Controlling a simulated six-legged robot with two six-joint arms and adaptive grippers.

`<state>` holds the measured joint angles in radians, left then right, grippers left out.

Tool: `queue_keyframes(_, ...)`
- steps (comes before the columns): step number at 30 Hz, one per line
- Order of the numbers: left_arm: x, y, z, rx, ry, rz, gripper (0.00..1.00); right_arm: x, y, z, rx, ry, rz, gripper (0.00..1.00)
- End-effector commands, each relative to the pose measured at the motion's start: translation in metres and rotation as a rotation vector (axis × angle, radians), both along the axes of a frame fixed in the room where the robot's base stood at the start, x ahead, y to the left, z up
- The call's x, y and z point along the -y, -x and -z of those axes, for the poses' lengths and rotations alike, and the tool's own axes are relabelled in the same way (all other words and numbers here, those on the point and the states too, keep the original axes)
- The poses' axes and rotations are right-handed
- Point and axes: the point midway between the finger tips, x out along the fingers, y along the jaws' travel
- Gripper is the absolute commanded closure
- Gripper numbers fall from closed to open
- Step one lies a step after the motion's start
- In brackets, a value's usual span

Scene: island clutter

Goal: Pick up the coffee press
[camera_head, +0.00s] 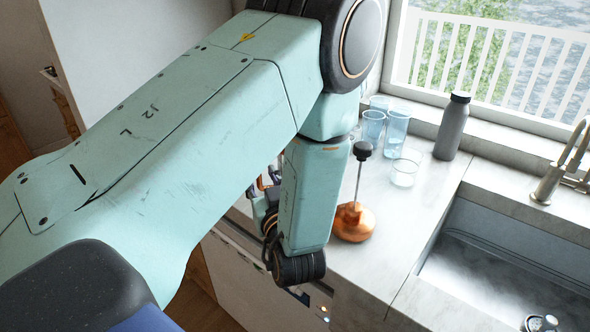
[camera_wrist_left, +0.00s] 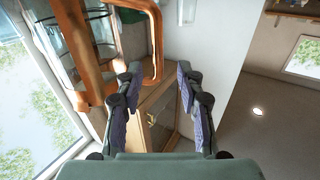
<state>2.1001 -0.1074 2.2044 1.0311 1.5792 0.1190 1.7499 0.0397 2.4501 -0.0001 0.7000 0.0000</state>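The coffee press shows in the head view as a rounded copper part (camera_head: 353,222) with a thin upright rod and black knob, near the counter's front edge. My arm stands close on its left. The left wrist view shows a glass vessel with a copper frame and looped handle (camera_wrist_left: 154,42) at upper left, seemingly the same press. My left gripper (camera_wrist_left: 160,82) is open, its fingers spread apart. The handle's lower end is near the left finger; whether they touch I cannot tell. In the head view the gripper is mostly hidden behind my arm. My right gripper is not in view.
Blue drinking glasses (camera_head: 396,128) and a clear glass (camera_head: 405,168) stand behind the press. A grey bottle (camera_head: 452,126) stands by the window. A sink (camera_head: 490,268) with a tap (camera_head: 560,170) is at right. Bare counter (camera_head: 400,225) lies between press and sink.

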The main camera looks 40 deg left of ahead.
Motion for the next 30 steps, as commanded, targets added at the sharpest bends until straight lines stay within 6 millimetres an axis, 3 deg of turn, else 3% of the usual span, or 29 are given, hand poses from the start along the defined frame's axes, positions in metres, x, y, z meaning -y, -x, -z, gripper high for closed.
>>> queue_keyframes(10, -0.029, -0.028, 0.000, 0.003, 0.003, -0.003, 0.62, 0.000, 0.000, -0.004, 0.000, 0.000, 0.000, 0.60)
queue_keyframes(21, -0.034, -0.033, 0.000, 0.001, -0.001, 0.001, 0.62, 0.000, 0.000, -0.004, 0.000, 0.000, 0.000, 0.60)
queue_keyframes(30, -0.034, -0.033, 0.000, 0.000, 0.000, 0.001, 0.87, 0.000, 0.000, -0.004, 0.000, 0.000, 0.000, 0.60)
